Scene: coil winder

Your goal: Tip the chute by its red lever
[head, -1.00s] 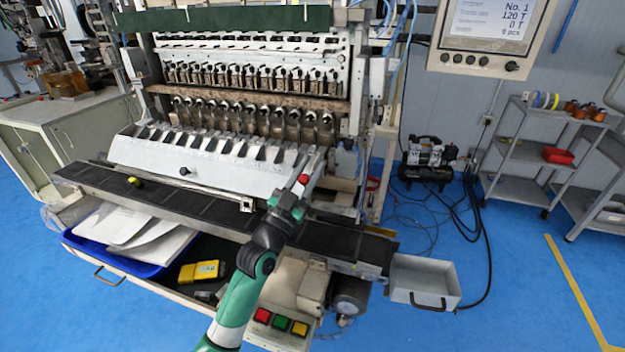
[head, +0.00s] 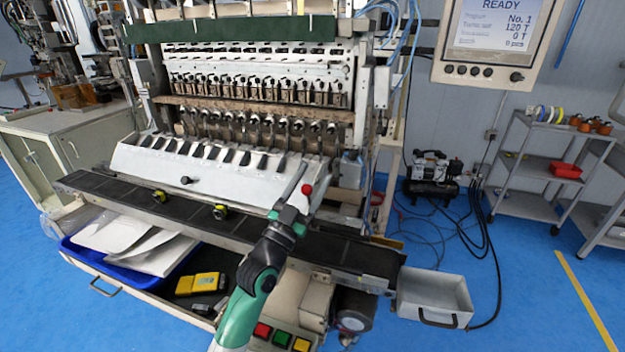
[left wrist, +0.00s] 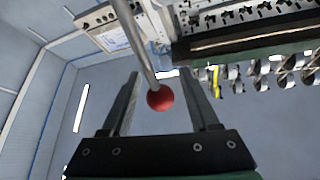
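The chute (head: 220,172) is a long white sloped panel with a row of dark slots along its top, below the winder heads in the head view. Its red lever ball (head: 307,189) is at the chute's right end. In the left wrist view the red ball (left wrist: 160,98) sits at the end of a grey rod (left wrist: 140,45). My left gripper (head: 301,193) is at the lever. In the left wrist view its two fingers (left wrist: 160,82) are open, one each side of the ball, with gaps showing. My right gripper is not in view.
A dark conveyor belt (head: 120,193) runs below the chute, carrying two small yellow-and-black pieces (head: 159,196) (head: 220,212). A grey bin (head: 432,298) stands at its right end. A blue tray (head: 85,252) with papers lies below. The screen (head: 500,25) reads READY.

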